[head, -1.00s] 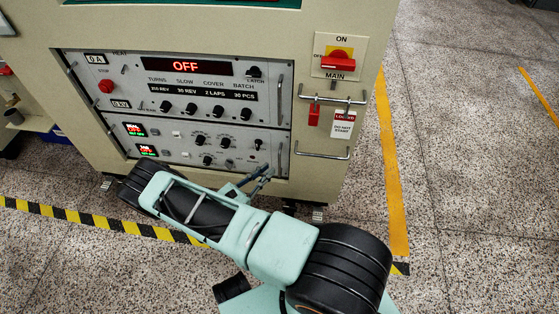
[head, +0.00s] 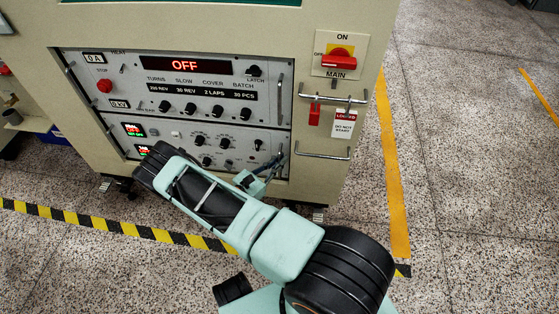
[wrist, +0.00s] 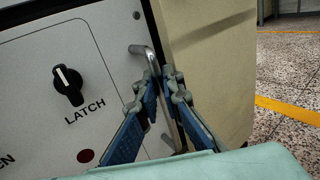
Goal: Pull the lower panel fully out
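The lower panel (head: 180,147) is a light grey front with knobs and small lit displays, and sits flush in the beige cabinet. My arm hides part of its lower edge. Its right metal handle (head: 281,155) is a thin upright bar, also in the wrist view (wrist: 150,58). My gripper (head: 276,168) is at this handle. In the wrist view, the fingers of my gripper (wrist: 161,76) are apart, with the bar between the tips; firm contact cannot be made out. The black LATCH knob (wrist: 68,84) is left of the handle, its pointer tilted slightly left of upright.
The upper panel (head: 100,70) shows OFF on its display. To the right are a red MAIN switch (head: 339,62), metal rails with a red padlock (head: 314,115) and a LOCKED tag (head: 344,123). Speckled floor (head: 460,180) is clear at right; striped tape (head: 120,226) runs in front.

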